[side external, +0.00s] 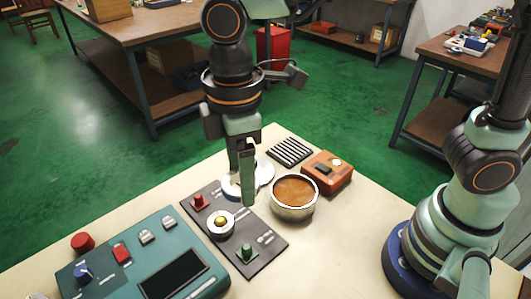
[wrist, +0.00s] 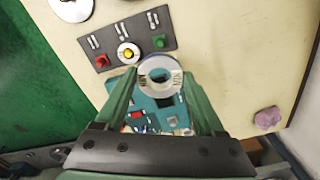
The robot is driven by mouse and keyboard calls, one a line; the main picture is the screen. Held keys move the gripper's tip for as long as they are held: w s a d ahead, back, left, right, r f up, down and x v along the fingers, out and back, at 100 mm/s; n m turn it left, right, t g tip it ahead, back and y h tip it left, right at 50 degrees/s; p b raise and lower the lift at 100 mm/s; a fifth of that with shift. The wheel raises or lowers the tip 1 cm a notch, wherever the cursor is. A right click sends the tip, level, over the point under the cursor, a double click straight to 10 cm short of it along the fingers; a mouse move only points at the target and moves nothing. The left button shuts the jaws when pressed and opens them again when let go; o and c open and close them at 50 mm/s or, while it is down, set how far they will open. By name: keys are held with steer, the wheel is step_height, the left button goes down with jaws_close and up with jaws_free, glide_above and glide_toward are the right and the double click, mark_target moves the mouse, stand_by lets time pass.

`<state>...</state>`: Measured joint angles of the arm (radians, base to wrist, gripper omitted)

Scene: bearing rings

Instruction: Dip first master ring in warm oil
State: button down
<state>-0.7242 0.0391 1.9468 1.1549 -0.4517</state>
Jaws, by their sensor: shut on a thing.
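My gripper (wrist: 160,92) is shut on a pale metal ring (wrist: 147,66), seen between the fingertips in the wrist view. In the side view my gripper (side external: 246,190) is above the table, between a white round plate and a dark board; the held ring cannot be made out clearly there. The bowl of brown oil (side external: 295,190) stands to the right of my gripper in the side view and is out of the wrist view. The dark board (side external: 262,264) carries a red, a yellow and a green post. A white ring (side external: 212,226) lies around the yellow post (side external: 221,219).
An orange box (side external: 328,171) stands behind the bowl, beside a ribbed dark rack (side external: 290,151). The white plate (side external: 264,172) lies behind my gripper. A teal control panel (side external: 125,266) fills the left front. A pink lump (wrist: 267,118) lies on clear table.

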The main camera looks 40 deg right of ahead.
steer(key=m, duration=0.6)
glide_above(293, 202)
step_height(293, 202, down, 11)
steer(key=shift+f, duration=1.5)
steer(key=shift+f, duration=0.7)
steer(key=shift+f, duration=0.7)
steer(key=shift+f, duration=1.35)
stand_by(1.9)
